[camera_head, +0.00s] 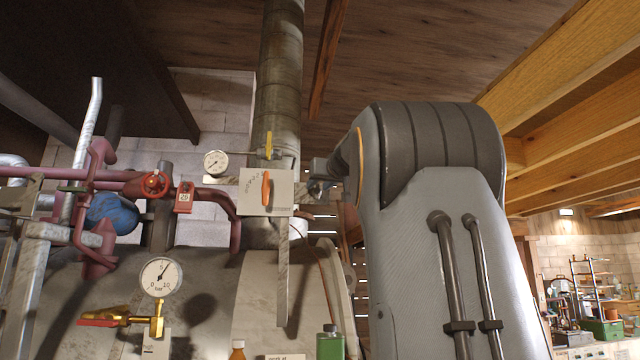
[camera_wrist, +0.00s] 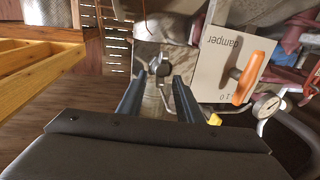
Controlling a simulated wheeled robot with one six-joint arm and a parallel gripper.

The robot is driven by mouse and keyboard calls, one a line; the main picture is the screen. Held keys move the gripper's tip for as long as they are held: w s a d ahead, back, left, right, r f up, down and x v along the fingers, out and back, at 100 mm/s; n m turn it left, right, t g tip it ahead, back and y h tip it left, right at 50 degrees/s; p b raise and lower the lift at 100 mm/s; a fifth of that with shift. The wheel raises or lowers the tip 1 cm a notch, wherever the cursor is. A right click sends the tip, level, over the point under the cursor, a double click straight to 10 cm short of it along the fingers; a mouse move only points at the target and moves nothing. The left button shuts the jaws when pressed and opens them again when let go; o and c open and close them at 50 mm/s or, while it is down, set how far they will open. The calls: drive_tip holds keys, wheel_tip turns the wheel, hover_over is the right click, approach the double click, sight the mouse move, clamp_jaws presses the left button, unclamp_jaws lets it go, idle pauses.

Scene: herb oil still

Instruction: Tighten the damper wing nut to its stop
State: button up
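The damper plate (camera_head: 267,192) with its orange lever (camera_head: 266,188) stands on the flue pipe; in the wrist view the plate (camera_wrist: 222,62) reads "damper" and the lever (camera_wrist: 247,78) crosses it. Beside the plate, a small grey metal piece (camera_wrist: 158,67) that looks like the wing nut sits on a pale backing. My gripper (camera_wrist: 157,92) is open, with its two dark fingers apart. The metal piece shows beyond the fingertips, roughly centred in the gap, with no visible contact. In the head view my gripper (camera_head: 318,187) is just right of the plate, and the nut cannot be made out.
A yellow-handled valve (camera_head: 268,147) and a dial gauge (camera_head: 215,163) are close to the plate. Red pipes with a red handwheel (camera_head: 155,184) run at left. A green bottle (camera_head: 330,343) stands below. Wooden beams (camera_head: 570,85) pass at upper right.

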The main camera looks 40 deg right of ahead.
clamp_jaws()
drive_tip(key=shift+d+f+m+b, duration=0.1)
drive_tip(key=shift+f+m+b, duration=0.1)
drive_tip(key=shift+m+b, duration=0.4)
drive_tip(key=shift+b, duration=0.05)
drive_tip(key=m+h+b, duration=0.1)
drive_tip(key=m, duration=0.5)
drive_tip(key=f+m+h, duration=0.1)
drive_tip(key=m, duration=0.5)
drive_tip(key=d+f+m+h+b, duration=0.1)
drive_tip(key=m+h, duration=0.1)
drive_tip(key=m, duration=0.5)
drive_tip(key=shift+s+f+b, duration=0.15)
drive_tip(key=shift+s+b, duration=0.15)
drive_tip(key=shift+m+h, duration=0.3)
